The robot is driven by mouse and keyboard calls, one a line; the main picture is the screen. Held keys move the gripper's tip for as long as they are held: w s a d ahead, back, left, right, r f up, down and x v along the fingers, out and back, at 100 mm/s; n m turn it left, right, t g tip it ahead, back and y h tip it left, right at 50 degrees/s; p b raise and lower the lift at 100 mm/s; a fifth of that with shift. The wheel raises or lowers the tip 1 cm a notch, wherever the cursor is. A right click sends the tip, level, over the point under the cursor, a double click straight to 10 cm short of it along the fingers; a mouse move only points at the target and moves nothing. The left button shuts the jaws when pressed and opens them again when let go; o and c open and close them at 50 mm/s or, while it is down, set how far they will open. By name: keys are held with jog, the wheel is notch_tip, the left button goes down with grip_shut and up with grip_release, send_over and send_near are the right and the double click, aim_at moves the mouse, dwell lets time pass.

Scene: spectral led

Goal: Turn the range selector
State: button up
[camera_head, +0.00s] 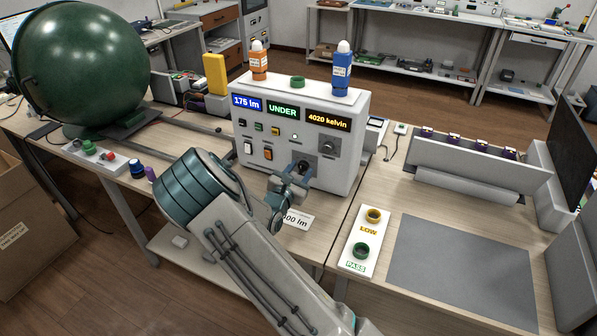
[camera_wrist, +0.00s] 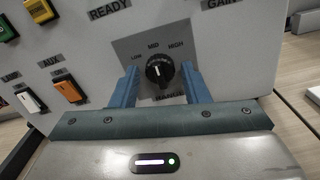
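The range selector (camera_wrist: 159,71) is a round black knob with a white pointer line on a grey plate, marked LOW, MID and HIGH. Its pointer points up, near MID. In the wrist view my gripper (camera_wrist: 160,84) has its two blue fingers apart, one on each side of the knob. A gap shows between the knob and each finger; contact is not visible. In the head view my gripper (camera_head: 292,180) is at the lower front of the white instrument box (camera_head: 350,165), and its fingers partly cover the range selector.
The box also has a gain knob (camera_head: 327,147) and lit displays reading 175 lm, UNDER and 4020 kelvin. A white switch (camera_wrist: 30,101) and an orange switch (camera_wrist: 68,91) sit left of the selector. Orange (camera_head: 259,62) and blue (camera_head: 342,70) bottles stand on top.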

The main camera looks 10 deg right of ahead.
jog(key=c, duration=0.6)
jog(key=shift+r+n, duration=0.1)
jog(key=shift+n, duration=0.2)
jog(key=n+p, duration=0.3)
jog(key=n, duration=0.1)
jog(key=shift+r, duration=0.1)
jog(key=n+p, duration=0.3)
jog(key=n, duration=0.2)
jog(key=shift+a, duration=0.15)
jog(key=shift+n, duration=0.3)
jog(key=o, duration=1)
jog(key=shift+a, duration=0.1)
jog(key=shift+c, duration=0.2)
